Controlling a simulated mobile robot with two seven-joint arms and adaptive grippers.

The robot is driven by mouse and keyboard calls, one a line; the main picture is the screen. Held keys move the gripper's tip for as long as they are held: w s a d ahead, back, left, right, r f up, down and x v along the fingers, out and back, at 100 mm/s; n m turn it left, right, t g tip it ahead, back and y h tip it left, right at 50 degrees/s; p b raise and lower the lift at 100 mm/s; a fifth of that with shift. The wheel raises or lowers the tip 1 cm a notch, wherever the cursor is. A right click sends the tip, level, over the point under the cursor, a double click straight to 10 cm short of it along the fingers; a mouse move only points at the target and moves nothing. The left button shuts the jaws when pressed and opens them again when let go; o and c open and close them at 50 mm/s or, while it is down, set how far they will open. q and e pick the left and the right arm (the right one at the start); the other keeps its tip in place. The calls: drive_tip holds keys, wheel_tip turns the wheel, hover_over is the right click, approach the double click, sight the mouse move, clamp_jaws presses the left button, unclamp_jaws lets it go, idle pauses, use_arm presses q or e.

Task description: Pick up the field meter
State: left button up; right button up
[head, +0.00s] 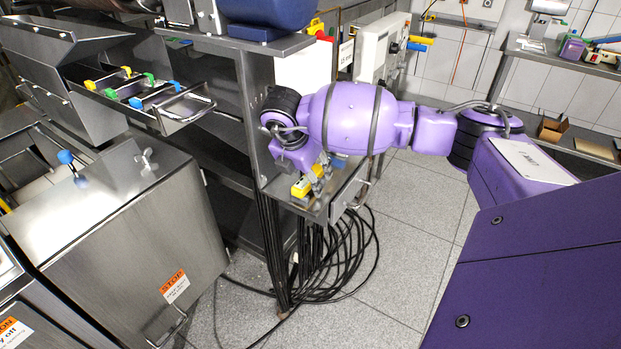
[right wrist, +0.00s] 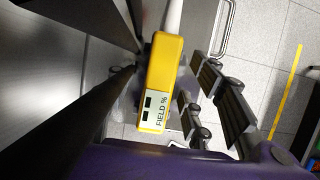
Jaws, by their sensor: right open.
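The field meter (right wrist: 166,75) is a yellow box with a "FIELD %" label and a pale rod at its top end. In the head view, the yellow meter (head: 301,188) is at the small steel shelf, just below my right wrist. My right gripper (head: 320,176) reaches down beside it, partly hidden by my own arm. In the right wrist view, both fingers of the right gripper (right wrist: 210,102) show to the right of the meter, spread apart with nothing visible between them. My left gripper is not in view.
The steel shelf (head: 347,197) has a metal handle at its edge. Black cables (head: 340,265) hang below and coil on the floor. A steel tray (head: 185,106) with coloured clips is at left, above a steel cabinet (head: 125,240). Tiled floor (head: 415,225) is open to the right.

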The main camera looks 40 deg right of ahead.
sight(306, 179)
drive_tip(key=shift+c, duration=0.3)
drive_tip(key=c, duration=1.1)
clamp_jaws()
drive_tip(key=shift+r, duration=0.15)
drive_tip(key=shift+r, duration=0.5)
wheel_tip(306, 179, up, 2)
drive_tip(key=shift+r, duration=0.2)
drive_tip(key=shift+s+a+r, duration=0.1)
drive_tip(key=shift+s+a, duration=0.1)
drive_tip(key=shift+a, duration=0.35)
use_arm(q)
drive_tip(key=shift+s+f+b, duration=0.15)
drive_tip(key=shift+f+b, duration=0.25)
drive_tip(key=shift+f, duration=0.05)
use_arm(e)
drive_tip(key=s+a, duration=0.3)
drive_tip(key=a, duration=0.4)
drive_tip(key=s+a, duration=0.3)
drive_tip(key=a, duration=0.5)
drive_tip(key=shift+s+a, duration=0.25)
